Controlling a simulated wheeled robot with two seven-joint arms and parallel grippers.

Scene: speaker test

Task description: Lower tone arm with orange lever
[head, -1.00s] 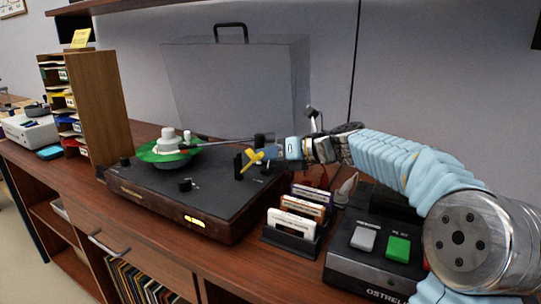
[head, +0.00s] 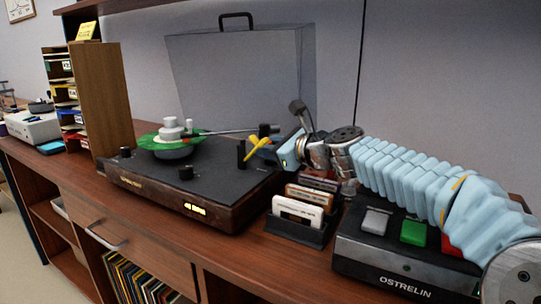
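The record player (head: 215,190) stands on the wooden counter with a green record (head: 153,141) on its platter. Its tone arm (head: 222,132) reaches left from a pivot at the back right toward the record; whether its tip touches the record is too small to tell. A yellow-orange lever-like piece (head: 257,146) shows at the deck's right side, beside a black upright part (head: 241,154). My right gripper (head: 279,152) is just right of this yellow-orange piece; I cannot tell whether they touch. Its fingers are too small to read. My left gripper is not in view.
A clear dust cover (head: 238,75) stands behind the player. A rack of cassettes (head: 298,213) and a black device with grey and green buttons (head: 405,245) are below my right arm. A wooden shelf unit (head: 105,98) stands at the left.

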